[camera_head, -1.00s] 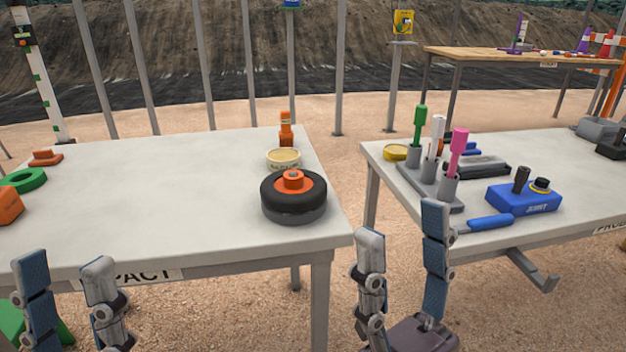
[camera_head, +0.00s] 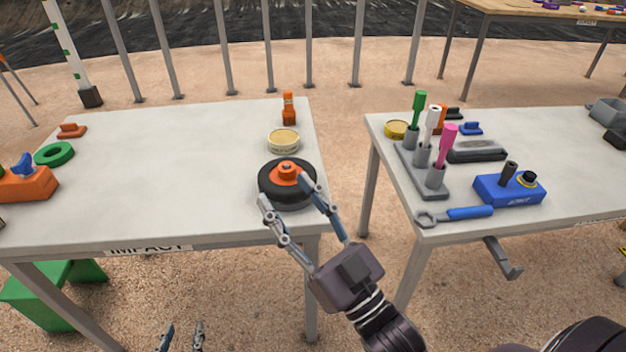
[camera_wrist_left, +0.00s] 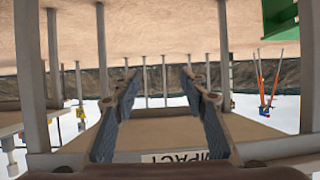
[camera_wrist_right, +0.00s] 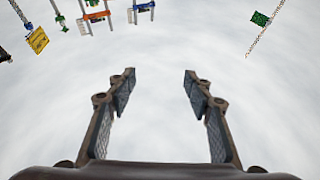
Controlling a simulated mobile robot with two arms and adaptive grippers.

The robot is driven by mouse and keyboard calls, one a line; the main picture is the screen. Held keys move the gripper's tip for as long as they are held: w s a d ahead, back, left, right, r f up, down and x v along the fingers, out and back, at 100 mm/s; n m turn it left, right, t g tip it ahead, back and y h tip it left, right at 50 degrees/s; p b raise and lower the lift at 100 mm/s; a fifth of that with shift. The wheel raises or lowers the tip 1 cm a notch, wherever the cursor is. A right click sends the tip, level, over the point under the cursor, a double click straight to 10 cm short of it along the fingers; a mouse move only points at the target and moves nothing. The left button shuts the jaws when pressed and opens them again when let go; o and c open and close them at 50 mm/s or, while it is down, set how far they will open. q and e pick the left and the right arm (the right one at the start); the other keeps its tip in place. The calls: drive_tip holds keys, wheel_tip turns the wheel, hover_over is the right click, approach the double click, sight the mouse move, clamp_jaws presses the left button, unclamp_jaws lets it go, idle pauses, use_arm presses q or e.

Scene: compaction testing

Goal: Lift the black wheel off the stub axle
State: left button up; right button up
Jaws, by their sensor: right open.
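The black wheel (camera_head: 272,198) with an orange hub (camera_head: 287,169) lies flat near the right edge of the left white table. A stub axle under it cannot be made out. My right gripper (camera_head: 283,190) is open, its fingertips overlapping the wheel's near side in the head view. I cannot tell whether they touch it; no wheel shows between the fingers in the right wrist view (camera_wrist_right: 158,72). My left gripper (camera_head: 183,324) is low in front of the table, its fingers apart and empty in the left wrist view (camera_wrist_left: 160,75).
A round tin (camera_head: 283,141) and an orange object (camera_head: 289,108) stand behind the wheel. A green ring (camera_head: 54,154) and an orange block (camera_head: 25,184) are at left. The table's middle is clear. The right table holds a tool rack (camera_head: 425,175) and a blue box (camera_head: 510,190).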

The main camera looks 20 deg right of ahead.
sight(291, 173)
drive_tip(key=w+d+f+m+g+h+p, duration=0.2)
drive_tip(key=w+d+f+g+h+p, duration=0.15)
drive_tip(key=d+f+h+p, duration=0.2)
drive_tip(key=shift+g+y, duration=0.45)
drive_tip(key=w, duration=0.3)
drive_tip(key=w+a, duration=0.1)
drive_tip(key=w, duration=0.5)
drive_tip(key=shift+w+a, duration=0.25)
drive_tip(key=shift+w, duration=0.05)
use_arm(q)
drive_tip(key=s+a+f+g+y, duration=0.1)
drive_tip(key=s+a+f+g, duration=0.2)
drive_tip(key=s, duration=0.7)
drive_tip(key=s+a+f+g+y, duration=0.1)
drive_tip(key=s+a+f+g, duration=0.3)
drive_tip(key=s+f+g, duration=0.3)
drive_tip(key=shift+s+f+y, duration=0.4)
drive_tip(key=shift+s+f, duration=1.6)
drive_tip(key=shift+f, duration=0.35)
use_arm(e)
drive_tip(key=shift+w+a, duration=0.1)
drive_tip(key=shift+w, duration=0.45)
drive_tip(key=shift+c, duration=0.4)
clamp_jaws()
drive_tip(key=shift+r, duration=0.1)
